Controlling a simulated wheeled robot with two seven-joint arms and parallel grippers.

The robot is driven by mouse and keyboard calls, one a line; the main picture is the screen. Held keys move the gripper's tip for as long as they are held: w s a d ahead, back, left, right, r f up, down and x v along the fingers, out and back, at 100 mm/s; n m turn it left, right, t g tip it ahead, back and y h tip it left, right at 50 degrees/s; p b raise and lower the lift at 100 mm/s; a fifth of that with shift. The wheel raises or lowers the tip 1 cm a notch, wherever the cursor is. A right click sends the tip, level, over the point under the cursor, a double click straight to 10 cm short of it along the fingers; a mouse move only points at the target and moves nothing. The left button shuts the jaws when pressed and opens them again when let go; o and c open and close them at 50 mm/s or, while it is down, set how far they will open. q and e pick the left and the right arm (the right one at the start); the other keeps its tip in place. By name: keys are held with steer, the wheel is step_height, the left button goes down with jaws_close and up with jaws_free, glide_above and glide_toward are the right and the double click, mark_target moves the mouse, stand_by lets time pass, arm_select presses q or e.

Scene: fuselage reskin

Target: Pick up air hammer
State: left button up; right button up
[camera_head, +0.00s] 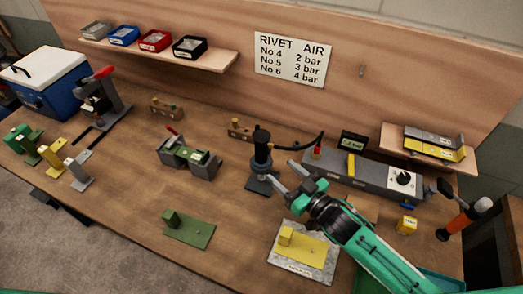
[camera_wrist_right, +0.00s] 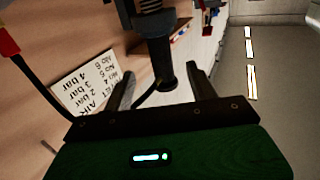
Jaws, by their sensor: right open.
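The air hammer (camera_head: 262,150) is a dark upright tool on a small black stand (camera_head: 260,186) near the middle of the bench. A black hose runs from it to the right. My right gripper (camera_head: 281,175) reaches in from the lower right with its fingers open beside the tool. In the right wrist view the tool's dark ribbed body (camera_wrist_right: 155,45) appears between the two open fingers (camera_wrist_right: 161,72). I cannot tell whether either finger touches it. My left gripper is not in view.
A grey regulator unit (camera_head: 370,177) with a knob and display stands right of the air hammer.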

mark_target(266, 156)
steer(key=x, duration=0.4)
steer(key=shift+w+a+b, duration=0.15)
steer(key=shift+w+b, duration=0.15)
steer(key=shift+b, duration=0.1)
steer(key=b+x, duration=0.1)
steer(key=x, duration=0.3)
steer(key=shift+w+a+f+b, duration=0.15)
steer(key=shift+w+a+b, duration=0.05)
steer(key=shift+a+b, duration=0.15)
steer(key=shift+w+a, duration=0.1)
steer(key=shift+w, duration=0.1)
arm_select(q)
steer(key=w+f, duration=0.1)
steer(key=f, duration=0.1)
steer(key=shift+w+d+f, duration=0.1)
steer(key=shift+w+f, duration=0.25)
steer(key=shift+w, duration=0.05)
arm_select(e)
steer(key=c, duration=1)
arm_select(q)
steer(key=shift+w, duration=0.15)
arm_select(e)
steer(key=shift+c, duration=0.6)
steer(key=shift+r, duration=0.3)
